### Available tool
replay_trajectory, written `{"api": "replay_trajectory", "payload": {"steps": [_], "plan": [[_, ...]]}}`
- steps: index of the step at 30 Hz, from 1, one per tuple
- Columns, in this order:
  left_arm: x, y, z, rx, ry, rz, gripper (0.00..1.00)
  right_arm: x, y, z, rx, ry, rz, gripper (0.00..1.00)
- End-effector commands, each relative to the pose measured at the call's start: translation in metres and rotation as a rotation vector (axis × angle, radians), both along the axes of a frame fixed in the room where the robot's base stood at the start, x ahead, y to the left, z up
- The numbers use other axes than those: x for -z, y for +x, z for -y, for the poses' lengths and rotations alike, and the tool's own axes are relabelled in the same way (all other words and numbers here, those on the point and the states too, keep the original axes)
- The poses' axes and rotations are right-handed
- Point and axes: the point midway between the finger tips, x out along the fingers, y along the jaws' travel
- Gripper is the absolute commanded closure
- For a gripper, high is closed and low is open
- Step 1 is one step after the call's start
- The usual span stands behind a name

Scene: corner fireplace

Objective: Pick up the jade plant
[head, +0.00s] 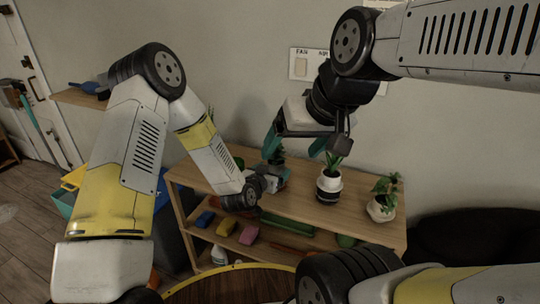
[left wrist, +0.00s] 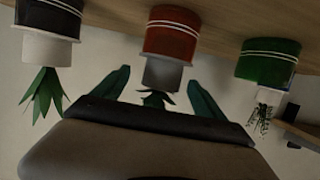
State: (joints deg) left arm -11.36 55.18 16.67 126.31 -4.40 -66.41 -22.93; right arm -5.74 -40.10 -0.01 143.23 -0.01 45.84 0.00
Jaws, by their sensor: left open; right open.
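No label marks the jade plant. A dark-leaved plant (left wrist: 153,100) in a red and grey pot (left wrist: 172,32) is in the left wrist view, which looks upside down. My left gripper (left wrist: 158,84) is open, its fingers either side of this plant, with no visible grip. In the head view my left gripper (head: 274,178) is at the shelf top and largely hides that pot. My right gripper (head: 294,150) is open and empty above the shelf, close to the left one. A leafy plant in a round white pot (head: 381,209) stands at the shelf's right end.
A spiky plant in a black and white pot (head: 328,190) stands beside my grippers on the wooden shelf (head: 295,205). A green pot (left wrist: 269,62) with a small plant is on the other side. Lower shelves hold coloured items, including a pink one (head: 249,235). A round table (head: 235,288) is in front.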

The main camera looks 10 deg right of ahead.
Motion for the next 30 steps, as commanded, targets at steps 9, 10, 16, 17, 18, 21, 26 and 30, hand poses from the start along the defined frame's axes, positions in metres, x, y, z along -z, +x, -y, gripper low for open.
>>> {"api": "replay_trajectory", "payload": {"steps": [9,10,16,17,18,21,26,30], "plan": [[0.009,0.021,0.014,0.000,-0.001,0.001,0.18,0.000,0.000,0.000,0.000,0.000,0.000,0.18],[0.010,0.024,0.015,0.000,-0.001,0.001,0.18,0.000,0.000,0.000,0.000,0.000,0.000,0.18],[0.018,0.050,0.026,0.000,-0.002,0.001,0.18,0.000,0.000,0.000,0.000,0.000,0.000,0.18],[0.019,0.053,0.029,0.001,-0.002,0.001,0.18,0.000,0.000,0.000,0.000,0.000,0.000,0.18],[0.021,0.057,0.032,0.001,-0.003,0.002,0.18,0.000,0.000,0.000,0.000,0.000,0.000,0.18],[0.023,0.063,0.036,0.001,-0.002,0.000,0.18,0.000,0.000,0.000,0.000,0.000,0.000,0.18],[0.024,0.065,0.037,0.001,-0.002,0.000,0.18,0.000,0.000,0.000,0.000,0.000,0.000,0.18],[0.024,0.065,0.037,0.000,-0.001,0.001,0.26,0.000,0.000,0.000,0.000,0.000,0.000,0.18]]}}
